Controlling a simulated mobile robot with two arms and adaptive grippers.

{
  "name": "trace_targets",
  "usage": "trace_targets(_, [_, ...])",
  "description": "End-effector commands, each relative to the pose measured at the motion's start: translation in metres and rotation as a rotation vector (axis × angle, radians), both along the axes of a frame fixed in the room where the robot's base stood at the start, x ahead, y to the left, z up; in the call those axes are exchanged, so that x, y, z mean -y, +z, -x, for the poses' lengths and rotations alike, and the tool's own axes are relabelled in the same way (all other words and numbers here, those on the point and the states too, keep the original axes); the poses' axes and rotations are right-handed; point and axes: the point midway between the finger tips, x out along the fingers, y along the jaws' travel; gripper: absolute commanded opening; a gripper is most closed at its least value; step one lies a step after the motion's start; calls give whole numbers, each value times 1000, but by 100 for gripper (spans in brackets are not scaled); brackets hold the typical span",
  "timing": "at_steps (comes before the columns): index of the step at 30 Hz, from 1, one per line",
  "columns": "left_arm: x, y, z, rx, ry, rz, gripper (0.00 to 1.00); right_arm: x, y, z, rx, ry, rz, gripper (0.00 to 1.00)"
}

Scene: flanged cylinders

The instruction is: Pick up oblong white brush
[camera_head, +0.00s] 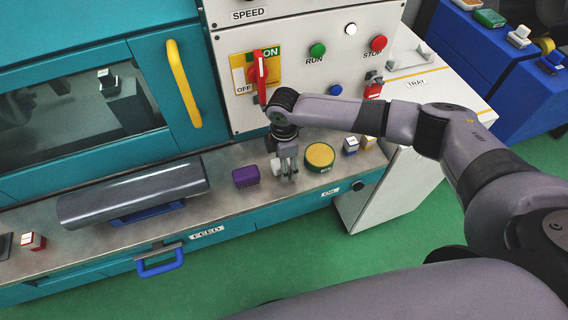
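My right arm comes in from the right, and its gripper (286,174) points down over the metal ledge (225,205), between a purple block (245,176) and a round yellow-topped green piece (320,157). A small pale shape (276,167) shows at its left finger; I cannot tell whether it is part of the gripper or an object. The fingertips are small and partly overlap, so their opening is unclear. I cannot surely pick out an oblong white brush. A small white-topped piece (518,37) sits on the blue cabinet at the far right. My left gripper is out of view.
A dark grey cylinder (132,190) lies on a blue cradle at the ledge's left. A red-and-white cube (32,241) is further left. A white-and-blue block (350,145) stands right of the round piece. The control panel (300,80) rises close behind my gripper.

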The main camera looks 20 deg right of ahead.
Motion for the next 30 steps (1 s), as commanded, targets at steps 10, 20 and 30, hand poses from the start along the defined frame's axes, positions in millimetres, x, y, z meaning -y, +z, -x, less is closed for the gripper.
trace_targets(10, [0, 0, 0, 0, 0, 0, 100, 0, 0, 0, 0, 0, 0, 36])
trace_targets(20, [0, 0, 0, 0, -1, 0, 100, 0, 1, 0, 0, 0, 0, 14])
trace_targets(30, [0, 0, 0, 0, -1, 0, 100, 0, 1, 0, 1, 0, -1, 2])
